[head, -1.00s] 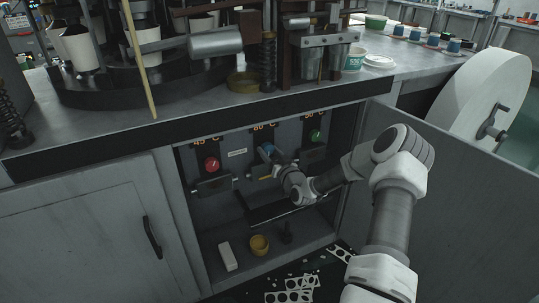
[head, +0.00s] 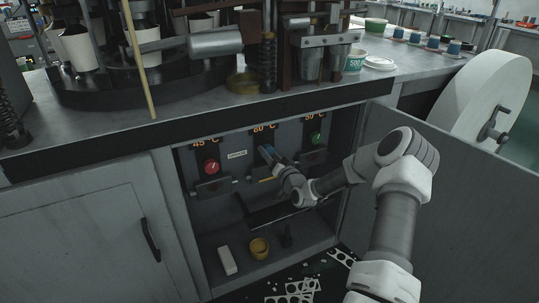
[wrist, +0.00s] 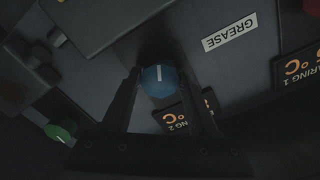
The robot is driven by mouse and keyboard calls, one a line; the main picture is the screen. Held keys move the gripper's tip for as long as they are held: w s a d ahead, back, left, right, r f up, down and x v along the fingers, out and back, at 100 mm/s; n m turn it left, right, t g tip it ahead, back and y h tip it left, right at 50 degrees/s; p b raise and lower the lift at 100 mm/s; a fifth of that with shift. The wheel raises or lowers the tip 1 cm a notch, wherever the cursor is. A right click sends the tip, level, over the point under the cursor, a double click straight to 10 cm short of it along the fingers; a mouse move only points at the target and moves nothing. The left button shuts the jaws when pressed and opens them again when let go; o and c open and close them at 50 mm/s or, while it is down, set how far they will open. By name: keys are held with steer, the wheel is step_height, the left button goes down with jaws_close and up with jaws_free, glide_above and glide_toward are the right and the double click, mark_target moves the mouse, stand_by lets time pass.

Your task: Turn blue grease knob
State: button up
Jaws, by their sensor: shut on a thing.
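The blue grease knob (wrist: 158,80) sits between my two fingers in the wrist view, with its white pointer line toward the top of that picture. My gripper (wrist: 160,86) is shut on the knob, one dark finger on each side. In the head view the knob (head: 265,149) is partly covered by my gripper (head: 270,155), which comes in from the lower right. A white GREASE label (wrist: 230,32) is on the dark panel beside the knob, and the display above reads about 60 °C.
A red knob (head: 211,166) is left of the blue one and a green knob (head: 315,137) right. Small ledges jut from the panel below them. An open door (head: 440,170) stands at the right.

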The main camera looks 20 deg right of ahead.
steer(key=shift+f, duration=0.1)
steer(key=o, duration=1.4)
steer(key=shift+c, duration=0.2)
steer(key=shift+s, duration=0.1)
steer(key=s+p, duration=0.4)
steer(key=s, duration=1.3)
steer(key=shift+s+d, duration=0.15)
steer(key=shift+d, duration=0.1)
